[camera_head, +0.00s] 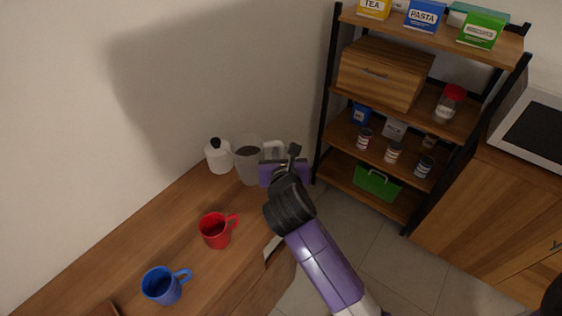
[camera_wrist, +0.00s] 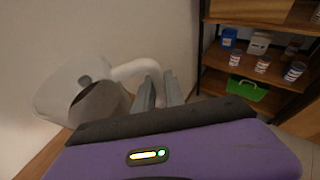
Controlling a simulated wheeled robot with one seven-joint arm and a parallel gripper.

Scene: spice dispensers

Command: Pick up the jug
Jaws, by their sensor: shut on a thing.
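The jug (camera_head: 248,163) is a pale, see-through pitcher with something dark visible inside. It looks upright at the back right end of the wooden counter. In the wrist view the jug (camera_wrist: 85,100) is at the left, with its white handle (camera_wrist: 130,69) curving right to my fingers. My gripper (camera_wrist: 160,92) is shut on the jug's handle, with a finger on either side of it. In the head view my gripper (camera_head: 274,157) is just right of the jug and hides part of the handle. I cannot tell whether the jug's base touches the counter.
A white lidded pot (camera_head: 218,157) stands close left of the jug. A red mug (camera_head: 215,231) and a blue mug (camera_head: 161,287) stand nearer on the counter (camera_head: 130,248). A shelf unit (camera_head: 398,180) with boxes and jars stands at the right. The wall is behind the jug.

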